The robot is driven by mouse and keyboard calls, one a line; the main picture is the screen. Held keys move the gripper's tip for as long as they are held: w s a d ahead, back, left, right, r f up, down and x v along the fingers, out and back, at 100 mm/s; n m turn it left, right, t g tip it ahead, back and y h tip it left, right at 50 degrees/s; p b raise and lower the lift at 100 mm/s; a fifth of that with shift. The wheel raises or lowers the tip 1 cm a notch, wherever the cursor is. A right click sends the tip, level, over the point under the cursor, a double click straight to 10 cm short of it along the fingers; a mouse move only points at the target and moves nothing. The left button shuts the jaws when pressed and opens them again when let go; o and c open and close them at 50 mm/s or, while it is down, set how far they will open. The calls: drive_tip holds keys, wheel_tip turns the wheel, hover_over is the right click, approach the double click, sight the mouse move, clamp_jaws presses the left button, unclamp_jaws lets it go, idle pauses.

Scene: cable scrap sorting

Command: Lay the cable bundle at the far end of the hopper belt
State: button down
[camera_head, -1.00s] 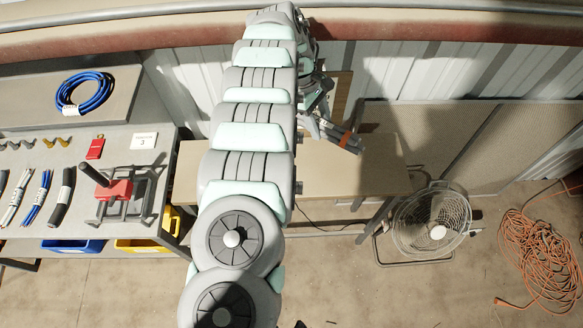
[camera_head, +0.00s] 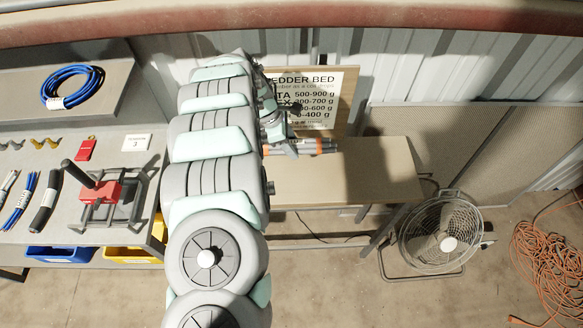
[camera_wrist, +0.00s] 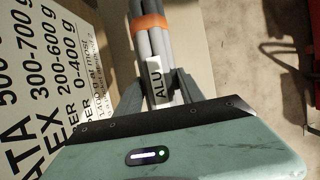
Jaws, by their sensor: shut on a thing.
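The cable bundle (camera_head: 318,146) is a set of grey cables with an orange band (camera_wrist: 149,22) and a white tag reading "ALU" (camera_wrist: 155,82). My gripper (camera_head: 290,149) is shut on it, and the bundle sticks out to the right, nearly level, over the back of a tan bench (camera_head: 360,180). In the wrist view, the two dark fingers of my gripper (camera_wrist: 157,88) stand on either side of the bundle at the tag. I cannot tell whether the bundle touches the bench. I cannot make out the hopper belt with certainty.
A sign board (camera_head: 345,85) with weight ranges stands right behind the bundle. A fan (camera_head: 440,232) and an orange cord (camera_head: 548,260) are on the floor at right.

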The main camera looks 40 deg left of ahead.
drive_tip(key=shift+f, duration=5.5)
drive_tip(key=shift+f, duration=0.15)
drive_tip(key=c, duration=0.7)
unclamp_jaws()
drive_tip(key=shift+b, duration=0.3)
drive_tip(key=v, duration=1.1)
drive_tip(key=shift+w+p, duration=0.1)
drive_tip(key=shift+p, duration=0.25)
drive_tip(key=shift+s+a+r, duration=0.15)
drive_tip(key=shift+s+r, duration=0.05)
drive_tip(key=shift+r, duration=0.3)
drive_tip(key=shift+c, duration=1.3)
